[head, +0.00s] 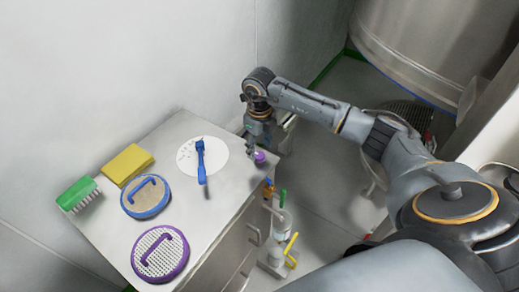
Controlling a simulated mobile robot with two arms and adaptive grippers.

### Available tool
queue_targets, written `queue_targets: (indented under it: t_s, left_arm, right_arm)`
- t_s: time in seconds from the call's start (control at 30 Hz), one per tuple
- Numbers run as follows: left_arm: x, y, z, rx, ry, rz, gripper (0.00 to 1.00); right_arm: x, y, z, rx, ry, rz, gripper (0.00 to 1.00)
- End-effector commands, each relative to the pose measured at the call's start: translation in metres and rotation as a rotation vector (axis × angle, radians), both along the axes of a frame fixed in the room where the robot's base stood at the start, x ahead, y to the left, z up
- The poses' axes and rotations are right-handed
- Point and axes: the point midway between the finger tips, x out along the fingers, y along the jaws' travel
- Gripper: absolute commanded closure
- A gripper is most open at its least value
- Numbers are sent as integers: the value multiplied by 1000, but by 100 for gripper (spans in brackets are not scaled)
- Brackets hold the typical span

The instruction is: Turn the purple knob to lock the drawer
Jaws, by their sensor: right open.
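The purple knob (260,156) shows at the right edge of the cabinet, near its back right corner. My right gripper (252,149) points down just beside the knob, on its left in the picture, and is open. I cannot tell whether a finger touches the knob. The drawer front is on the cabinet's right side, seen steeply from above, with a handle (254,234) on it. I cannot tell from this angle how far the drawer is shut. My left gripper is not in view.
On the cabinet top (215,205) lie a blue tool on a white disc (218,161), a yellow sponge (127,164), a green brush (76,194), a blue-rimmed sieve (145,197) and a purple-rimmed sieve (160,254). Valves with coloured handles (291,246) stand beside the cabinet. A wall is behind.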

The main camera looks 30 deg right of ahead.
Motion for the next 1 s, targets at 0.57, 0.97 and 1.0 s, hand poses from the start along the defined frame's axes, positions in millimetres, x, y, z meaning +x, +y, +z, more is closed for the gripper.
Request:
queue_targets:
  t_s: [0.57, 0.97, 1.0]
  left_arm:
    - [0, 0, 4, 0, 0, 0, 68]
    - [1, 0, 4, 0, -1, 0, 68]
    - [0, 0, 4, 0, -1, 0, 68]
  right_arm:
    - [0, 0, -28, 1, -1, 0, 46]
    - [0, 0, -27, 1, -1, -3, 98]
    - [0, 0, -27, 1, -1, -6, 98]
